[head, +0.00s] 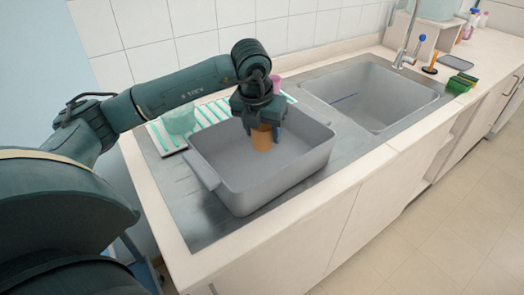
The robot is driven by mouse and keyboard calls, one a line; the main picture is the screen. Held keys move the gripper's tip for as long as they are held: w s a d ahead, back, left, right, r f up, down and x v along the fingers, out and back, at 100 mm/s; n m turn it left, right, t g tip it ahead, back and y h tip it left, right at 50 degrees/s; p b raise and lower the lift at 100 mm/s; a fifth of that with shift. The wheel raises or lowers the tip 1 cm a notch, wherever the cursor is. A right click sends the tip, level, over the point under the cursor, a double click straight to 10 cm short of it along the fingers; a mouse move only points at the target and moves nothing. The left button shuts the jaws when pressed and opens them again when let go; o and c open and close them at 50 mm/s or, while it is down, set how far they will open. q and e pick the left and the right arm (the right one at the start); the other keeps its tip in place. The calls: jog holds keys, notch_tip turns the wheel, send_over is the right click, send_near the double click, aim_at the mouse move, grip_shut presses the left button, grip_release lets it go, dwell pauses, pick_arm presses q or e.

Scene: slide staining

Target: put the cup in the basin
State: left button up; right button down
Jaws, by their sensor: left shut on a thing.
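An orange-brown cup (262,141) is under my left gripper (261,126), which is shut on it. The gripper points down from above and hides the cup's upper part. The cup is within the outline of the grey basin (270,184), a rectangular tub with handles standing on the metal drainboard. I cannot tell whether the cup touches the basin floor. The rest of the basin looks empty. My right gripper is not in view.
A rack with pale green slats (203,120) holds a green bowl (179,121) behind the basin. A pink cup (275,83) is behind my gripper. An empty sink (373,97) with a faucet (405,48) is to the right.

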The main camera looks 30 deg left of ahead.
aim_at(262, 148)
pick_arm(q)
notch_tip(262, 148, down, 3)
jog(key=shift+r, duration=0.2)
notch_tip(262, 148, down, 3)
jog(key=shift+p, duration=0.3)
jog(key=shift+f+b, duration=0.25)
jog(key=shift+b, duration=0.05)
jog(key=o, duration=0.9)
jog(key=shift+r, duration=0.1)
jog(key=shift+o, duration=0.2)
